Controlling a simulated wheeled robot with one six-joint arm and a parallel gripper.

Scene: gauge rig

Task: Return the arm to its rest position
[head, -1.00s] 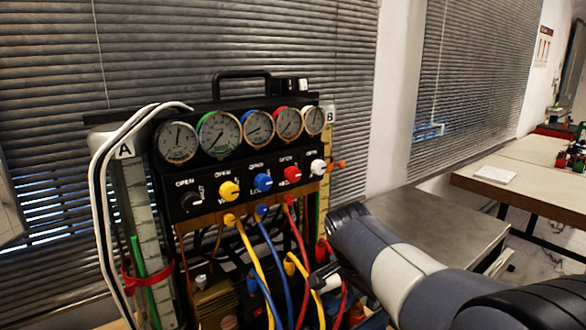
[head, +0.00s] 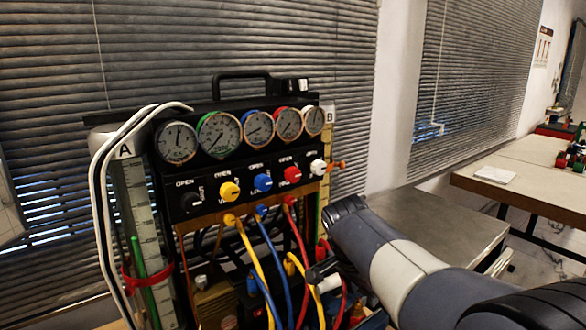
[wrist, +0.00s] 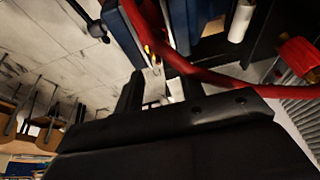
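My arm (head: 400,270) reaches in from the lower right of the head view, in front of the rig's right side. In the wrist view my gripper (wrist: 162,80) shows two black fingers standing apart, with a gap between them and nothing held. A red hose (wrist: 215,80) passes just beyond the fingers; I cannot tell whether they touch it. In the head view the gripper is mostly hidden behind my arm and among the hoses. The gauge rig (head: 245,175) stands upright with several round dials, coloured knobs and yellow, blue and red hoses.
A grey metal table (head: 440,225) stands right of the rig. A wooden bench (head: 530,180) with small items is farther right. White tubes (head: 100,210) and a clear column marked A are on the rig's left. In the wrist view, a red fitting (wrist: 298,58) is near the right edge.

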